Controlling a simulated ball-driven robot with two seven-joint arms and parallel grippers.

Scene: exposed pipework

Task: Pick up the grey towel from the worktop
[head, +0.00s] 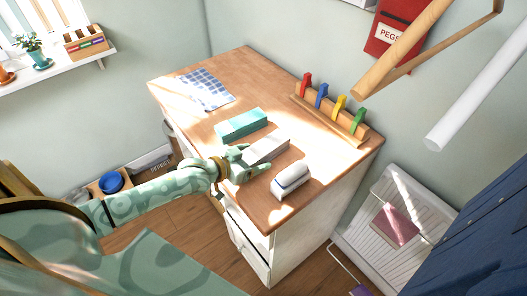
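The grey towel (270,149) is a pale, folded block lying flat on the wooden worktop (265,80), in the middle of a row of towels. My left gripper (250,161) reaches in from the left at the near left end of the grey towel. Its fingers look spread, one at the towel's left end and one along its near side. I cannot tell whether they touch it. My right gripper is not in view.
A teal folded towel (241,126) lies behind the grey one, and a rolled white towel (291,177) with a dark stripe lies in front. Wooden bars (405,50) hang at upper right.

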